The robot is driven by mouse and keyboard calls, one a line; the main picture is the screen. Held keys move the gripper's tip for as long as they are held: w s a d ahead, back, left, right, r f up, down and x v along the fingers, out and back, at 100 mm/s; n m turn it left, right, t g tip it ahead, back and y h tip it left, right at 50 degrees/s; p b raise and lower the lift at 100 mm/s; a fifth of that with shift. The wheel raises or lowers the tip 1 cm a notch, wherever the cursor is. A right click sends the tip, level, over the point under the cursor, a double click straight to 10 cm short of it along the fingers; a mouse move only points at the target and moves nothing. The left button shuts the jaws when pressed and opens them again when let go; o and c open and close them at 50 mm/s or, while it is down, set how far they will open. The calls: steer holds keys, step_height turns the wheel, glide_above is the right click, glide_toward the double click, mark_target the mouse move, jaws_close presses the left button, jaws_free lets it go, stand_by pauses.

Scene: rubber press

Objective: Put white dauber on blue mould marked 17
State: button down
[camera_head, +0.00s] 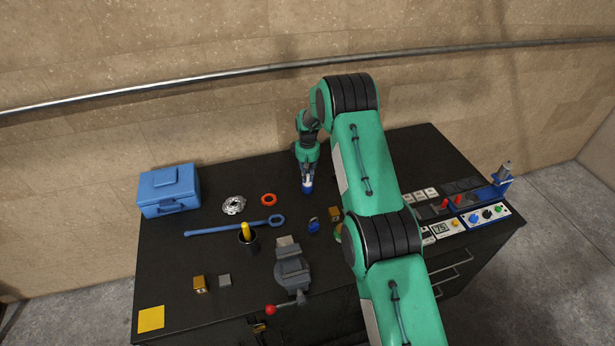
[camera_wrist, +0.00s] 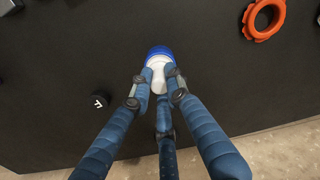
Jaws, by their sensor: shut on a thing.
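My gripper (camera_wrist: 160,82) is shut on the white dauber (camera_wrist: 158,72), low over the dark bench top. The blue mould (camera_wrist: 159,51) shows just beyond the dauber, partly covered by it. I cannot tell whether the two touch, and no number is readable on the blue piece. In the head view my gripper (camera_head: 307,178) points down near the back of the bench, with the blue mould (camera_head: 307,188) at its tip. The dauber is hard to make out there.
A black piece with a white mark (camera_wrist: 98,102) stands nearby. An orange ring (camera_head: 268,199), silver disc (camera_head: 233,205) and blue toolbox (camera_head: 170,190) lie left. A blue padlock (camera_head: 313,225) and vice (camera_head: 291,270) stand in front. My arm hides part of the bench.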

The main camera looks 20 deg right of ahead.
mark_target(307, 175)
steer(key=c, duration=1.7)
jaws_free()
steer(key=shift+o, duration=0.2)
steer(key=shift+r, duration=0.15)
step_height(307, 175, up, 12)
steer(key=b, duration=0.1)
steer(key=shift+b, duration=0.35)
